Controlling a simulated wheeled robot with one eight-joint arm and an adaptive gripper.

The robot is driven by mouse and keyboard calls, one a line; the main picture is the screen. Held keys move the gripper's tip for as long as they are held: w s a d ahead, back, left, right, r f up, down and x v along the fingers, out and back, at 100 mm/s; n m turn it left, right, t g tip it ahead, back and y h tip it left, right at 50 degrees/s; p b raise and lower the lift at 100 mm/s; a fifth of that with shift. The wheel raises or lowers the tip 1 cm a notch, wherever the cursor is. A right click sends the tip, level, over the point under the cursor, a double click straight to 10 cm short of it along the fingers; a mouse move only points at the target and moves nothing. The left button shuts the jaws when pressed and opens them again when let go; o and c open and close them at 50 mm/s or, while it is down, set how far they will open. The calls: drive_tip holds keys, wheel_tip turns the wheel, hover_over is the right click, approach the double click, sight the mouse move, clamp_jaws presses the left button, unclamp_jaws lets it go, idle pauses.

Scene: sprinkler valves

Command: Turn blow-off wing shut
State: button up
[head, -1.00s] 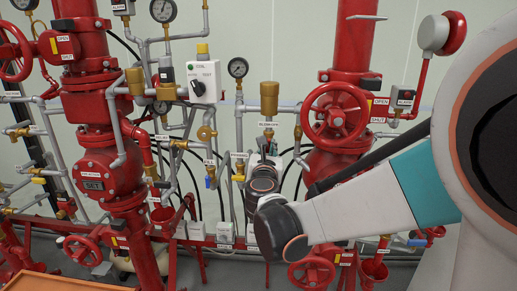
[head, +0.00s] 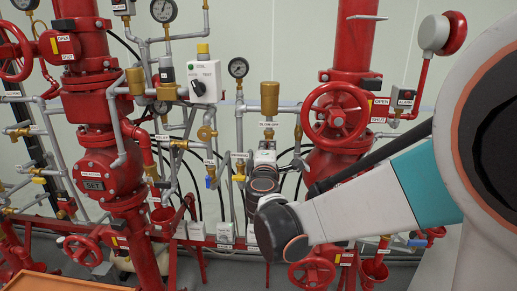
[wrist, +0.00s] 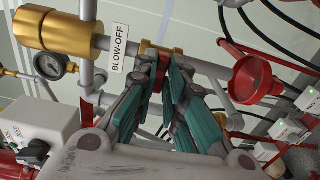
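The blow-off valve has a brass body (wrist: 147,47) on a grey pipe in the wrist view, beside a white BLOW-OFF label (wrist: 119,47). Its red wing (wrist: 164,78) shows as a narrow strip between my fingertips. My gripper (wrist: 166,66) has its teal-and-grey fingers close together, one on each side of the wing, and looks shut on it. The fingers hide part of the wing and valve.
A large red handwheel (head: 336,115) stands right of the valve, close to my arm. A gauge (wrist: 49,66), a control box with a black knob (wrist: 37,130) and a red funnel (wrist: 252,78) surround the gripper. Pipes crowd the left.

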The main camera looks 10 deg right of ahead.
drive_tip(key=shift+o, duration=1.1)
drive_tip(key=shift+s, duration=0.15)
drive_tip(key=v, duration=0.7)
drive_tip(key=shift+p, duration=0.4)
drive_tip(key=shift+d, duration=0.1)
